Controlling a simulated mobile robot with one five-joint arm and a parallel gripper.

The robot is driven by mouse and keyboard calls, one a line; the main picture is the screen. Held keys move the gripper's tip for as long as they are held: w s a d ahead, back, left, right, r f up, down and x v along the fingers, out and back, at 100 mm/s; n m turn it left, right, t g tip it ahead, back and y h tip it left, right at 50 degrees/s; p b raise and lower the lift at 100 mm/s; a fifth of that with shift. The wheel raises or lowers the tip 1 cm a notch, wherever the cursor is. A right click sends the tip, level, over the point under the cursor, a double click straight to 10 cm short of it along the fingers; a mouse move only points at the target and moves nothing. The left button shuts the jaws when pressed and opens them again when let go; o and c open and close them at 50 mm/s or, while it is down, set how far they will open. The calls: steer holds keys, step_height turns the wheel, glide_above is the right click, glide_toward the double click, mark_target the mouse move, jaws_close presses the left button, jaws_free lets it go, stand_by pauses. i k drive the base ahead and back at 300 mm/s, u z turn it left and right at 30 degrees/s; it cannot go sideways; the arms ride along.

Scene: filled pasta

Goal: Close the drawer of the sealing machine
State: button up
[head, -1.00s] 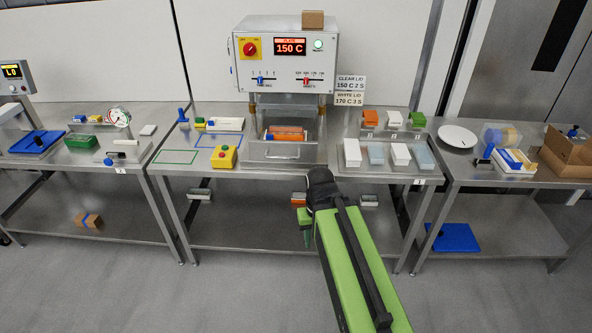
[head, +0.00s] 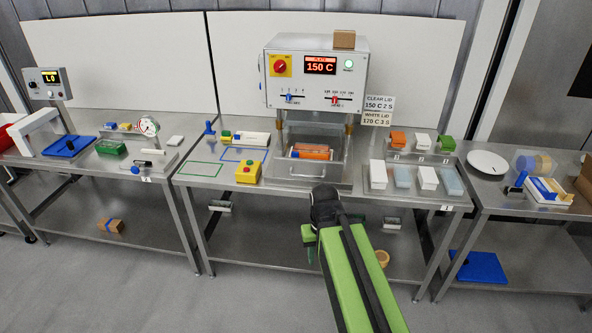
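The sealing machine (head: 316,77) stands on the middle steel table, its red display reading 150 C. Its drawer (head: 305,170) is low at the front, pulled out, with a bar handle on its front face. An orange and blue item in a pale tray (head: 311,151) lies in it and shows from above. My green arm reaches up from the bottom of the head view. My gripper (head: 312,243) is below and in front of the drawer, apart from its handle in the picture. Its fingers are mostly hidden behind my arm, so their opening cannot be made out.
A yellow button box (head: 248,172) sits left of the drawer. White and pale blue boxes (head: 402,176) stand right of it, with a label sign (head: 378,110) behind. A white plate (head: 487,162) is on the right table. Grey floor (head: 130,280) is clear in front.

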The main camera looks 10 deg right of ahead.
mark_target(286, 168)
steer(key=i, duration=0.65)
steer(key=z, duration=0.05)
steer(key=k, duration=1.35)
steer(key=u, duration=0.3)
steer(key=i, duration=0.9)
steer(key=u, duration=0.35)
steer(key=i, duration=0.85)
steer(key=u, duration=0.2)
